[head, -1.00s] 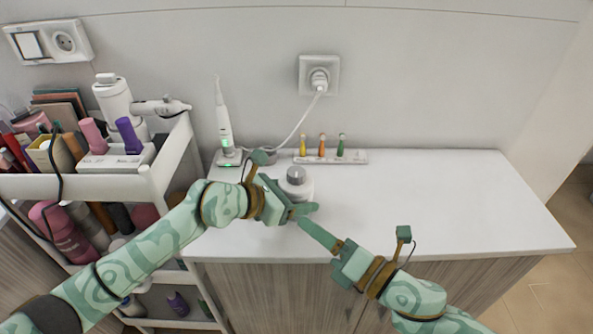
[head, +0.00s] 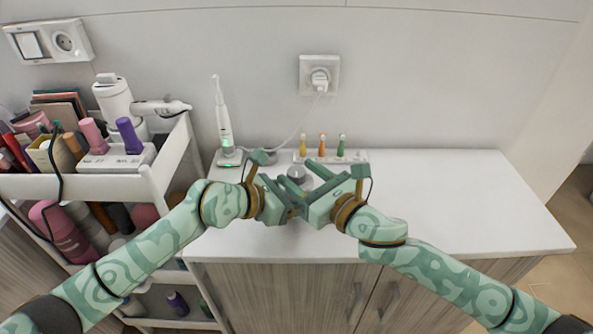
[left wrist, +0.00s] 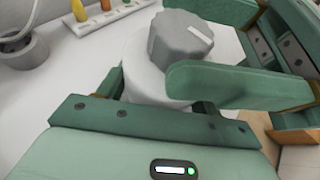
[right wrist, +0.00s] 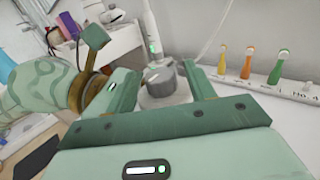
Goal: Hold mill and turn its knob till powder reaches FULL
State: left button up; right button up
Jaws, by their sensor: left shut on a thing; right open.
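The mill is a white cylinder (left wrist: 135,65) with a grey knob (left wrist: 180,40) on top that bears a white pointer mark. In the head view its knob (head: 296,172) shows and the grippers cover most of its body. My left gripper (head: 284,203) is shut on the mill's body, with a finger (left wrist: 225,84) on the near right side in the left wrist view. My right gripper (right wrist: 160,88) is open. In the right wrist view the grey knob (right wrist: 158,77) shows ahead, between its fingers; contact cannot be told. No powder or FULL mark is visible.
An electric toothbrush (head: 223,115) on a charger stands behind left. A rack with coloured brush heads (head: 322,155) lies behind the mill. A loaded white cart (head: 155,180) stands left. The counter top (head: 460,205) is clear to the right.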

jog(key=shift+x, duration=0.95)
jog(key=shift+s, duration=0.1)
jog(key=c, duration=1)
jog(key=shift+o, duration=0.2)
